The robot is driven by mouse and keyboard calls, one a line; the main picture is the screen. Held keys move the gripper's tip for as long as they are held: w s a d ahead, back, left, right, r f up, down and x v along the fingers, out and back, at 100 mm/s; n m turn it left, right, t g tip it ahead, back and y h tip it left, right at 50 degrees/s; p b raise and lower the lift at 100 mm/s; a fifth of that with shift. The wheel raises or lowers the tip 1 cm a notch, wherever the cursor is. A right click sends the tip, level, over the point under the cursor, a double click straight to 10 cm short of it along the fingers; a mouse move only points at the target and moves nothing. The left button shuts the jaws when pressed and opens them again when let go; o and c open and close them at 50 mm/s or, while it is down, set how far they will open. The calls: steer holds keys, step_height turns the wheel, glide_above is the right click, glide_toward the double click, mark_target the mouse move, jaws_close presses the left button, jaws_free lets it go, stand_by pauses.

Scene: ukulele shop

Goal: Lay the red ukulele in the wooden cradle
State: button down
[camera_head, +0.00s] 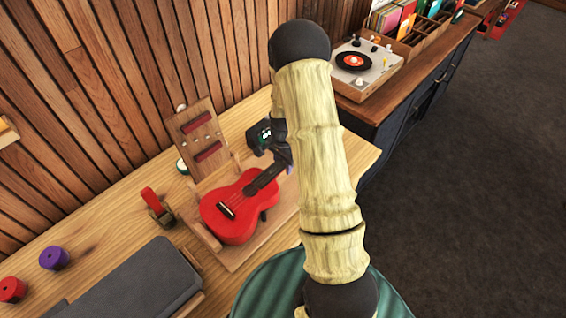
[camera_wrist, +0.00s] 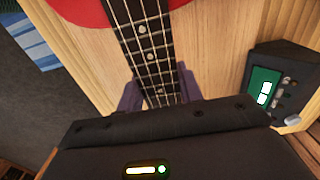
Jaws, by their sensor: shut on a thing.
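The red ukulele (camera_head: 234,208) is over the wooden cradle (camera_head: 262,240) on the bench, face up, its neck pointing up and right. Its body sits between the cradle's wooden side parts; I cannot tell whether it rests on the base or is just above it. My gripper (camera_head: 282,160) is shut on the neck near the upper end, partly hidden by my arm. In the wrist view, the dark fretboard (camera_wrist: 150,50) with its strings runs between my two fingers (camera_wrist: 157,90), and an edge of the red body (camera_wrist: 85,10) shows at the top. The headstock is hidden.
A small dark device with a green screen (camera_wrist: 264,88) stands beside the neck. A red-strapped item (camera_head: 155,205), red (camera_head: 12,289) and purple (camera_head: 53,258) spools and a grey padded block (camera_head: 140,285) lie to the left. A record player (camera_head: 365,65) stands on the dark cabinet behind.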

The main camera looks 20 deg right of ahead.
stand_by(0.3)
steer(key=c, duration=0.8)
jaws_free()
steer(key=shift+c, duration=0.2)
steer(key=shift+r, duration=0.1)
steer(key=shift+r+p, duration=0.75)
steer(key=shift+r, duration=0.1)
steer(key=shift+w+r+p, duration=0.1)
steer(key=shift+r+p, duration=0.55)
steer(key=shift+r, duration=0.2)
steer(key=shift+s+r+p, duration=0.2)
steer(key=shift+r+p, duration=0.1)
steer(key=shift+r, duration=0.15)
